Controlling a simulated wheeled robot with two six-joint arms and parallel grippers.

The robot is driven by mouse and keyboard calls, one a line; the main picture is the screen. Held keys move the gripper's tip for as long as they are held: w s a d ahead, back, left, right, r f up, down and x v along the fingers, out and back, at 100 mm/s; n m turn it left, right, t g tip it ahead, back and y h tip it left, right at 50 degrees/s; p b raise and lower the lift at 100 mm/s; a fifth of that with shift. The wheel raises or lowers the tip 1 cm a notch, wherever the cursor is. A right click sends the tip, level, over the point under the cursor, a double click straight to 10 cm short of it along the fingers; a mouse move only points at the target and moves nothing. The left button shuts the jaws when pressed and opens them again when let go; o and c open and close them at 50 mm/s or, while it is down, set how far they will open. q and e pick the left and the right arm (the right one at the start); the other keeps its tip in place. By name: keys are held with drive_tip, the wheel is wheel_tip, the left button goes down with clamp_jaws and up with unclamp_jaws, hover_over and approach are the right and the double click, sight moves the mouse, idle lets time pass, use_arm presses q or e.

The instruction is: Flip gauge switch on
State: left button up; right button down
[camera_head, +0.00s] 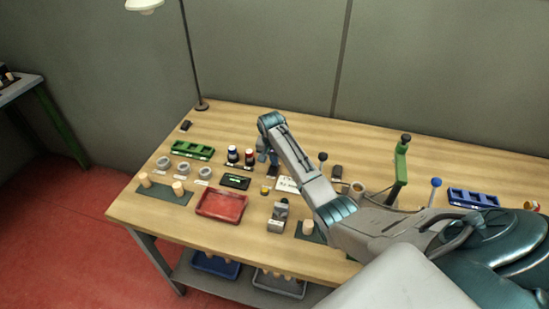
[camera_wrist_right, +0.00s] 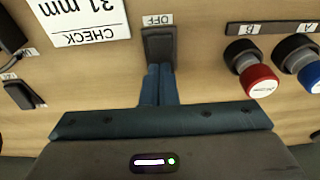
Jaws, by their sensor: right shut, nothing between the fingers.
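In the right wrist view a black switch (camera_wrist_right: 158,46) stands on the wooden board, with an OFF label beside its far end. My right gripper (camera_wrist_right: 159,78) is shut and empty, its blue fingertips at the near end of this switch. I cannot tell whether they touch it. No gauge name is readable on it. In the head view my right gripper (camera_head: 267,158) is low over the middle of the table, and the arm partly hides the area. My left gripper is not in view.
Red and blue knobs (camera_wrist_right: 258,80) stand right of the switch in the wrist view. A CHECK 31 mm card (camera_wrist_right: 82,20) and another black switch (camera_wrist_right: 24,95) lie left. In the head view a red tray (camera_head: 221,205) and green rack (camera_head: 193,150) stand left of my arm.

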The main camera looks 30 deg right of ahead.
idle(0.3)
drive_tip(key=shift+w+f+b, duration=0.3)
drive_tip(key=shift+f+b, duration=0.1)
drive_tip(key=shift+b, duration=0.2)
drive_tip(key=shift+s+r, duration=0.3)
drive_tip(key=shift+s, duration=0.1)
drive_tip(key=shift+s+a+p, duration=0.1)
drive_tip(key=shift+a+p, duration=0.15)
drive_tip(key=shift+p, duration=0.65)
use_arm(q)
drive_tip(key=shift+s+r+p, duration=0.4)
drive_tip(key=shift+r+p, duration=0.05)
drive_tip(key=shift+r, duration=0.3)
use_arm(e)
drive_tip(key=shift+s+a, duration=0.3)
